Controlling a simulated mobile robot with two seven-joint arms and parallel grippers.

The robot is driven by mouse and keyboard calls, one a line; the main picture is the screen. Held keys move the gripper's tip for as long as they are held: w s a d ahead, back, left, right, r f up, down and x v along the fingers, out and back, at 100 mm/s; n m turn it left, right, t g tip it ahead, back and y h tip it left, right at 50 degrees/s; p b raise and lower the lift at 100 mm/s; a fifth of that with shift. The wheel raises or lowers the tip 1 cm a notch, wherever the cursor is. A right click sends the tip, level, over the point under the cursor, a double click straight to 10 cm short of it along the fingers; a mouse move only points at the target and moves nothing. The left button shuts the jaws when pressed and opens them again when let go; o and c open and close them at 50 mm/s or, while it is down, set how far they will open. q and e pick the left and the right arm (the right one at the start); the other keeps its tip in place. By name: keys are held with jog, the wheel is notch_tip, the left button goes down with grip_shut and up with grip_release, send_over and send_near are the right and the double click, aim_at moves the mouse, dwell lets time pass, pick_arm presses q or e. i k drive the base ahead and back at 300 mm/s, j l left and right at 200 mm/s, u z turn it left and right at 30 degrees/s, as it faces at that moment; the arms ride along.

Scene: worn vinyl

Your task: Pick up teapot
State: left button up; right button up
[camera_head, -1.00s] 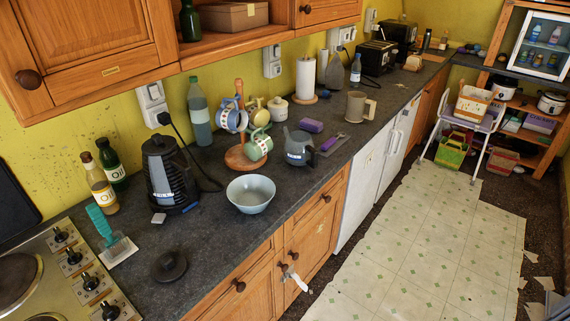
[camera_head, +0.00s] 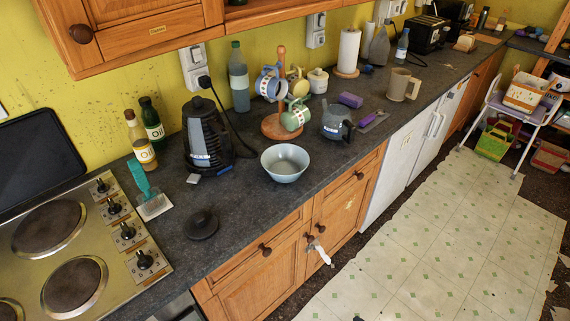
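The teapot (camera_head: 333,123) is small and grey with a dark handle on its right side. It stands upright on the dark countertop, right of the pale bowl (camera_head: 285,164) and the mug tree (camera_head: 282,117). No lid can be made out clearly on it. Neither of my grippers shows in the head view.
A black kettle (camera_head: 204,135) stands left of the bowl. A purple sponge (camera_head: 350,100) and a beige mug (camera_head: 402,85) are behind and right of the teapot. A round black lid (camera_head: 201,225) lies near the hob (camera_head: 68,240).

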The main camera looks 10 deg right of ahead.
aim_at(336, 120)
jog(key=l+u, duration=0.1)
jog(key=u, duration=0.7)
jog(key=l+u, duration=0.45)
jog(key=k+l+u, duration=0.1)
jog(key=l+u, duration=0.35)
jog(key=k+l+u, duration=0.15)
jog(key=l, duration=0.2)
jog(key=k+l+u, duration=0.1)
jog(key=l, duration=0.3)
jog(key=k+l+u, duration=0.15)
jog(key=l, duration=0.2)
jog(key=k+l, duration=0.3)
jog(key=l, duration=0.2)
jog(key=k+l+u, duration=0.1)
jog(key=k+l, duration=0.15)
jog(key=l, duration=0.2)
